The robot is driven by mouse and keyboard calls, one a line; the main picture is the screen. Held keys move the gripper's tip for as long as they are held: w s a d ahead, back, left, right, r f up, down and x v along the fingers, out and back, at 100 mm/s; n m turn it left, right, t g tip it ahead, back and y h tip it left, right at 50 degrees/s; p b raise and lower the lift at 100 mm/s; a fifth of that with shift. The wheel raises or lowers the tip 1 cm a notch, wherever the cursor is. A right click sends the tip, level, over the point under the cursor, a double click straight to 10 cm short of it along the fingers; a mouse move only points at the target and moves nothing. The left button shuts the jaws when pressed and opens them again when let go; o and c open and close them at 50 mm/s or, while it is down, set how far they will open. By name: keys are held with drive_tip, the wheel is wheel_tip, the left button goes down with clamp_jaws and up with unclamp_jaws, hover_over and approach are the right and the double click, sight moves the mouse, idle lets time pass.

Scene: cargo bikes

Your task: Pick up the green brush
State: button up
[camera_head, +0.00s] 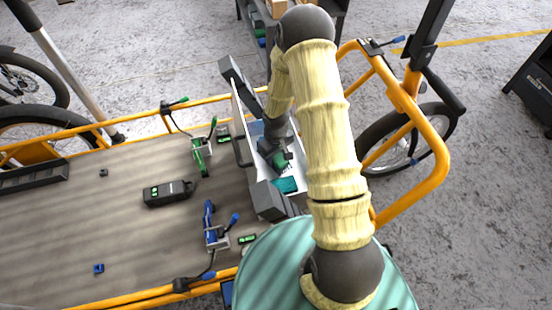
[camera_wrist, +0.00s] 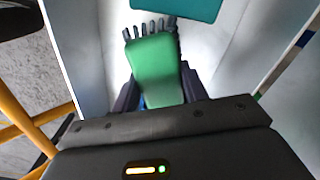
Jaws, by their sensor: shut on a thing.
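The green brush (camera_wrist: 155,72) has a flat green body and dark bristles that point to the top of the wrist view. My gripper (camera_wrist: 160,90) is shut on it, with a dark finger on each side of the body. The brush is inside or just above a white box (camera_wrist: 262,45); its height over the floor of the box is hard to tell. In the head view the gripper (camera_head: 272,150) reaches into the same box (camera_head: 298,160), and a small green part of the brush (camera_head: 281,162) shows below it.
A teal object (camera_wrist: 175,8) lies in the box beyond the bristles; it also shows in the head view (camera_head: 287,185). A wooden cargo deck (camera_head: 100,230) holds a black device (camera_head: 168,192), a green clamp (camera_head: 201,155) and a blue clamp (camera_head: 214,235). Orange tubes (camera_head: 438,150) rise at right.

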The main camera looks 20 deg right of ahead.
wheel_tip(320, 180, up, 6)
drive_tip(key=shift+p, duration=0.9)
drive_tip(key=o, duration=0.5)
drive_tip(key=shift+c, duration=1.5)
wheel_tip(320, 180, up, 50)
drive_tip(key=m+p, duration=0.4)
drive_tip(key=p, duration=4.9)
drive_tip(key=shift+a+m, duration=0.2)
drive_tip(key=shift+m, duration=0.1)
drive_tip(key=shift+w+f, duration=0.1)
